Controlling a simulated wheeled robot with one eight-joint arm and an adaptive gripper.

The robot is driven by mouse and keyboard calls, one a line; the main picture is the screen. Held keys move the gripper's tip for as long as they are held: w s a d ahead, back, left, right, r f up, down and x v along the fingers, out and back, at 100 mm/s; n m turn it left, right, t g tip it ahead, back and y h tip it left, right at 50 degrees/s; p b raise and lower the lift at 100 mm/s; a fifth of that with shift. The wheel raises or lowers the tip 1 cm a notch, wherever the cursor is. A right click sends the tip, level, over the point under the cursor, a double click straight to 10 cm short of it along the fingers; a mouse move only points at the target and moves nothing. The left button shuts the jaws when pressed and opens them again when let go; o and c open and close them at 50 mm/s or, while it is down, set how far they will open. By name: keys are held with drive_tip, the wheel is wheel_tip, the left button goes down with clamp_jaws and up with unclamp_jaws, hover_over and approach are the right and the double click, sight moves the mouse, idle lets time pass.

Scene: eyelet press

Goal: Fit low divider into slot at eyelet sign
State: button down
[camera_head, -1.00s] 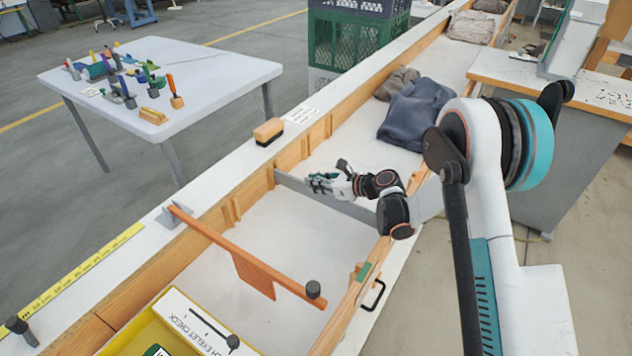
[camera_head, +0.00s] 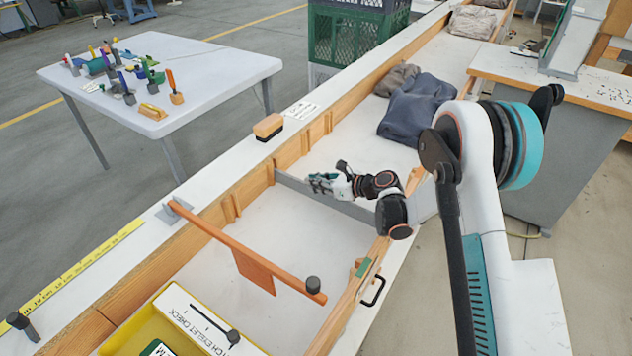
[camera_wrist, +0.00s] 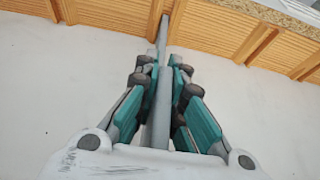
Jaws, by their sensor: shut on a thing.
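The low divider (camera_head: 350,208) is a long thin grey strip set across the white-floored trough. My gripper (camera_head: 322,184) is shut on its upper edge, around mid-length. In the wrist view the divider (camera_wrist: 163,90) stands on edge between the teal finger pads (camera_wrist: 160,82). Its far end reaches the wooden far wall (camera_wrist: 215,28), close to upright ribs. I cannot tell whether that end sits in a slot. The near end is partly hidden by my arm. A sign reading "EYELET CHECK" (camera_head: 205,318) lies on the yellow bin at the front.
An orange bar with a hanging flap (camera_head: 245,250) crosses the trough nearer the front. Dark cloth bundles (camera_head: 415,108) lie beyond the divider.

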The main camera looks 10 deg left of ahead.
drive_tip(key=shift+f, duration=0.45)
drive_tip(key=c, duration=1.6)
unclamp_jaws()
drive_tip(key=shift+r, duration=0.15)
drive_tip(key=shift+r+p, duration=1.1)
drive_tip(key=shift+r, duration=1.3)
